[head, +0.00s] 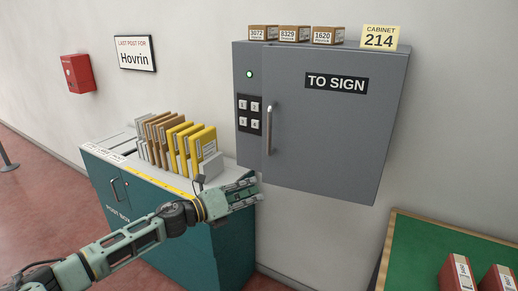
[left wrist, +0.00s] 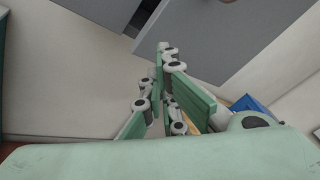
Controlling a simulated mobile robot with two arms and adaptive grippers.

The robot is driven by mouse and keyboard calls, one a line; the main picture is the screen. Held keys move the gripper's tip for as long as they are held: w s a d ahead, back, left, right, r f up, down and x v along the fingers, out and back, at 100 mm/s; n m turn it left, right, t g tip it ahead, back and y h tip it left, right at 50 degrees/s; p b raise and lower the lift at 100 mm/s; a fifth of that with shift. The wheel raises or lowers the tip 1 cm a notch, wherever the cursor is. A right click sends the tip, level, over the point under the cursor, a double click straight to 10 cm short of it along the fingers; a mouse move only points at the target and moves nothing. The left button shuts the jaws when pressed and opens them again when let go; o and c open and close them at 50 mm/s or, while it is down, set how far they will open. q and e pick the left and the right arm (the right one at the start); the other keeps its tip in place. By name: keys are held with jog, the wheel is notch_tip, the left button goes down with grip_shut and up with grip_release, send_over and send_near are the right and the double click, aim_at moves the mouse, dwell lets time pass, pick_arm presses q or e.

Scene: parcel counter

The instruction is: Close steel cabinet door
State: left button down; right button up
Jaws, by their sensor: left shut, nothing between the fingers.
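The grey steel cabinet (head: 242,150) hangs on the wall, with a keypad and a lit green lamp on its left strip. Its door (head: 325,140) is marked TO SIGN and has an upright silver handle (head: 269,128) near its left edge. The head view does not clearly show how far the door stands open. In the left wrist view, a grey panel (left wrist: 215,35) lies beyond the fingers, with a dark gap beside it. My left gripper (head: 254,188) is shut and empty, just below the door's lower left corner; its fingers (left wrist: 165,52) also show in the wrist view.
A teal cabinet (head: 228,240) with a row of yellow, brown and grey files (head: 181,148) stands below left. Small boxes (head: 294,33) and a CABINET 214 sign (head: 379,38) sit on the steel cabinet. A green-topped table (head: 425,245) with red binders stands at lower right.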

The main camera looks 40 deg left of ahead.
pick_arm(q)
jog(key=s+d+r+m+t+y+p, duration=0.1)
jog(key=s+d+r+y+p, duration=0.1)
jog(key=d+r+y+p, duration=0.15)
jog(key=m+y+p, duration=0.1)
jog(key=y+p, duration=0.1)
jog(key=y, duration=0.5)
send_near(265, 155)
jog(key=shift+g+h, duration=0.25)
jog(key=shift+g, duration=0.05)
jog(key=p+x, duration=0.1)
jog(key=x, duration=0.1)
jog(key=p+x, duration=0.1)
jog(key=x, duration=0.1)
jog(key=p+x, duration=0.1)
jog(key=x, duration=0.2)
jog(key=shift+r, duration=0.25)
jog(key=shift+a, duration=0.1)
pick_arm(e)
notch_tip(265, 155, up, 10)
jog(key=shift+w+d, duration=0.2)
jog(key=shift+w, duration=0.1)
